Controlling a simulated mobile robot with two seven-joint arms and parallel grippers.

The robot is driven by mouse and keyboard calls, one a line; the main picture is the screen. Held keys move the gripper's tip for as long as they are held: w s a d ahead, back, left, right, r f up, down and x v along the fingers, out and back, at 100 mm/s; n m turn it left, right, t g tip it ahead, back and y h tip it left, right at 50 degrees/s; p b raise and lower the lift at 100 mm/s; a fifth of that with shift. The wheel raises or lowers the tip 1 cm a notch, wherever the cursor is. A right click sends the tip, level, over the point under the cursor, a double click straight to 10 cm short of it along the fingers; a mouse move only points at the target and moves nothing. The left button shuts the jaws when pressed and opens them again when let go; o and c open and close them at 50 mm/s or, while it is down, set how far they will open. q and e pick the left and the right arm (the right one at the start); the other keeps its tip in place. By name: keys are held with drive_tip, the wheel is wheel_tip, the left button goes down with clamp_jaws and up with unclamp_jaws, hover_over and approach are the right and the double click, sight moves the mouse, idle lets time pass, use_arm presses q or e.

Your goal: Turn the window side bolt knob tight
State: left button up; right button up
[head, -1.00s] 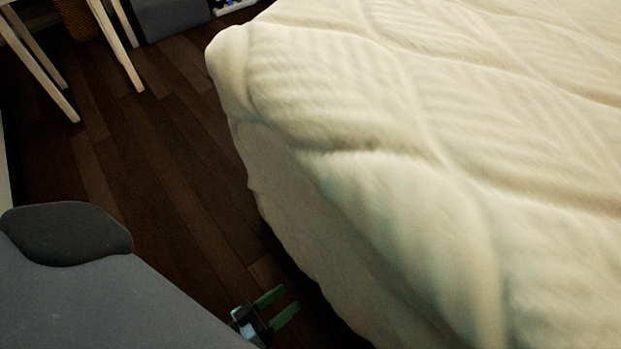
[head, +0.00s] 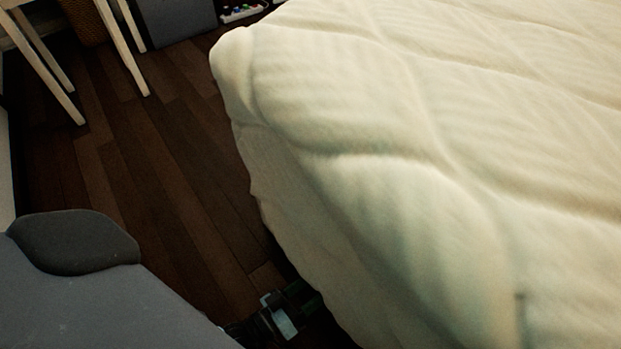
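No window, side bolt or knob shows in the head view. One gripper, which I take as my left gripper (head: 306,297), is low in the picture, in the dark gap between a grey body and the bed's side. Its two fingers point up and right, look apart, and hold nothing visible. They are dim, and their tips are close to the bedding; I cannot tell if they touch it. My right gripper is not in view.
A bed with a cream quilt (head: 420,110) fills the right side. A grey surface with a dark rounded pad (head: 75,242) covers the lower left. White legs (head: 122,48) stand at the upper left, near a grey box (head: 178,20). Dark wooden floor (head: 165,150) between is clear.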

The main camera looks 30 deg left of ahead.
use_arm(q)
drive_tip(key=c, duration=1)
drive_tip(key=shift+o, duration=0.2)
